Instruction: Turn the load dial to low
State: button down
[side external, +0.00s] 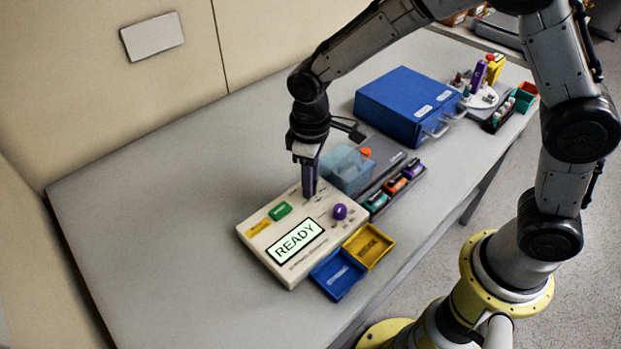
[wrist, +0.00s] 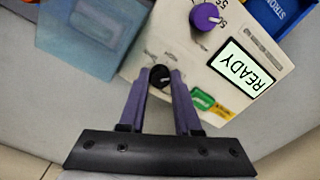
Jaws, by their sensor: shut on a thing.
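The cream pump (side external: 258,246) lies on the grey table with its screen (side external: 296,241) reading READY. A small black dial (wrist: 159,77) sits near the pump's edge; its printed labels are too small to read. My gripper (side external: 309,193) points down over the pump's far part. In the wrist view its purple fingers (wrist: 160,80) are shut on the black dial, one at each side. The side view hides the dial behind the fingers. A purple knob (side external: 340,211) with printed numbers stands apart from the fingers; it also shows in the wrist view (wrist: 205,17).
Green (side external: 280,211) and yellow (side external: 259,227) pieces sit on the pump. A translucent blue box (side external: 347,167) stands close beside it. Blue (side external: 338,274) and yellow (side external: 369,245) trays lie along its right side. A blue case (side external: 408,103) stands farther back. The left table is clear.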

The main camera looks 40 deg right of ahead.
jog(key=shift+r+m, duration=0.1)
jog(key=shift+m, duration=1.5)
jog(key=c, duration=0.6)
grip_release()
notch_tip(320, 180, up, 14)
